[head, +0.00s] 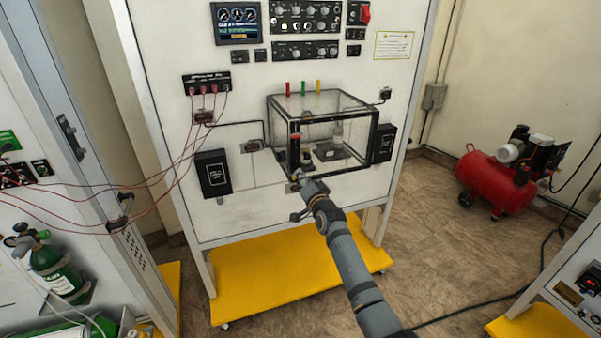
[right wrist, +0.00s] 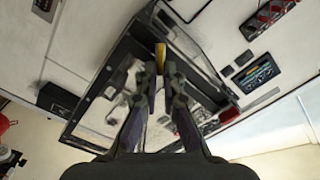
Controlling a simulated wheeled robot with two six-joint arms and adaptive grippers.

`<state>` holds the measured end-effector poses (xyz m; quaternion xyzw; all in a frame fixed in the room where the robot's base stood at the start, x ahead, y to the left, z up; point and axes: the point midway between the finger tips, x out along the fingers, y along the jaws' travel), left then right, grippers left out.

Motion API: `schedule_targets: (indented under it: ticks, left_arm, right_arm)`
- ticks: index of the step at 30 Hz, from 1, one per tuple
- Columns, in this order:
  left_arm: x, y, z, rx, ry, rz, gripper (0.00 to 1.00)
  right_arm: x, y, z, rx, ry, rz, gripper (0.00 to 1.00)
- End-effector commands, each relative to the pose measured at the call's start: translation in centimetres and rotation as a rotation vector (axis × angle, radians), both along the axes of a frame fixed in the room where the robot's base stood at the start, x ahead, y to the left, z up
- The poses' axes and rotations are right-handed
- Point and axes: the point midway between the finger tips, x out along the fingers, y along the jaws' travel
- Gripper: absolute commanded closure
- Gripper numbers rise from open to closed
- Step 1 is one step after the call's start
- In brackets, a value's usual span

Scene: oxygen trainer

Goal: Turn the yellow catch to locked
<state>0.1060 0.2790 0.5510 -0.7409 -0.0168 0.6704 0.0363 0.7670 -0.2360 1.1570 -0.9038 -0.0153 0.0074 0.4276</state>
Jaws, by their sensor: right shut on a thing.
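The yellow catch (right wrist: 161,54) shows in the right wrist view as a short yellow bar at the clear, black-framed box. It stands upright in that picture. My right gripper (right wrist: 160,72) is shut on it, with the fingertips on both sides of its lower end. In the head view my right arm reaches up from the bottom, and the right gripper (head: 297,175) is at the lower front left corner of the clear box (head: 293,127). The catch is too small or hidden there to make out. I cannot read any lock marking. My left gripper is not in view.
The box stands out from a white panel (head: 235,100) with gauges and red leads (head: 170,165) at left. Black boxes (head: 213,173) flank it. Below is a yellow base (head: 260,280). A red compressor (head: 497,185) stands right; the floor between is clear.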

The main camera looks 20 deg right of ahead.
Motion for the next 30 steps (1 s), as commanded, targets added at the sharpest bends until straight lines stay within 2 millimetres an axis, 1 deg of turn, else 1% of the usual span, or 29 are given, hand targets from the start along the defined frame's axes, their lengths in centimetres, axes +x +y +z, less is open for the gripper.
schedule_targets:
  ticks: [1, 6, 15, 24, 30]
  left_arm:
    - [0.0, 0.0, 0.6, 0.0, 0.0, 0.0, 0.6]
    - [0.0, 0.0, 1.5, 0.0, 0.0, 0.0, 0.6]
    - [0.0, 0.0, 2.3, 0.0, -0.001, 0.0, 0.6]
    - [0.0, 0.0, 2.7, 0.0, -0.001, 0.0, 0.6]
    - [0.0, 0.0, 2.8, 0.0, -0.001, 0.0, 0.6]
  right_arm:
    - [0.0, -0.1, 0.2, 0.043, 0.002, -0.001, 1.0]
    - [0.0, -0.2, -0.1, 0.205, 0.008, -0.001, 1.0]
    - [0.0, -0.4, -0.7, 0.461, 0.016, -0.001, 1.0]
    - [0.0, -0.4, -1.0, 0.628, 0.021, -0.001, 1.0]
    - [0.0, -0.4, -1.1, 0.683, 0.023, 0.0, 1.0]
